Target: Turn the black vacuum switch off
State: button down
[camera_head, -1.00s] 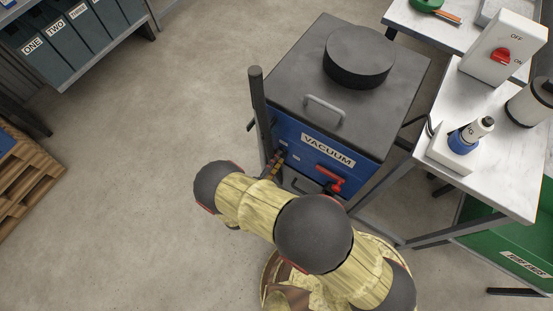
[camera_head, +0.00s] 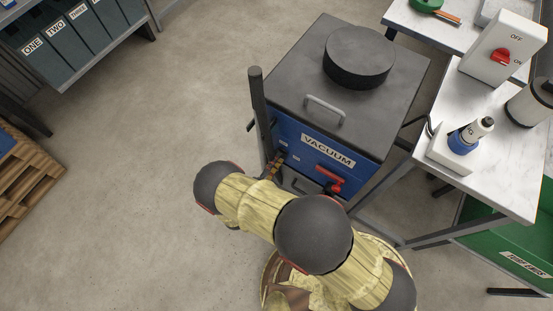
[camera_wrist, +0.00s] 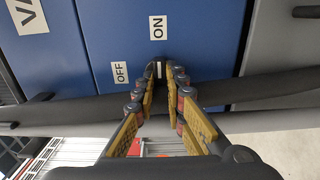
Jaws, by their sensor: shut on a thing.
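The blue vacuum cabinet (camera_head: 360,163) stands in the middle of the head view, with a dark top and a VACUUM label. In the wrist view its blue panel fills the upper part, with an ON label (camera_wrist: 158,27) above the black switch (camera_wrist: 157,68) and an OFF label (camera_wrist: 120,72) to its left. A white mark on the switch runs upright in the picture, toward ON. My gripper (camera_wrist: 157,80) has its fingertips closed on either side of the switch. In the head view my gripper (camera_head: 275,164) is small and partly hidden by my arm.
A dark upright pipe (camera_head: 259,115) stands close to the left of my gripper. A red handle (camera_head: 330,179) is on the cabinet front to the right. A white-topped table (camera_head: 505,165) with a red-knobbed switch box (camera_head: 500,50) is at the right. Open floor lies left.

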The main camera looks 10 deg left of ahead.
jog(key=shift+n, duration=0.3)
jog(key=shift+n+p, duration=0.75)
jog(key=shift+n, duration=7.85)
jog(key=c, duration=1.9)
grip_release()
jog(key=shift+o, duration=0.3)
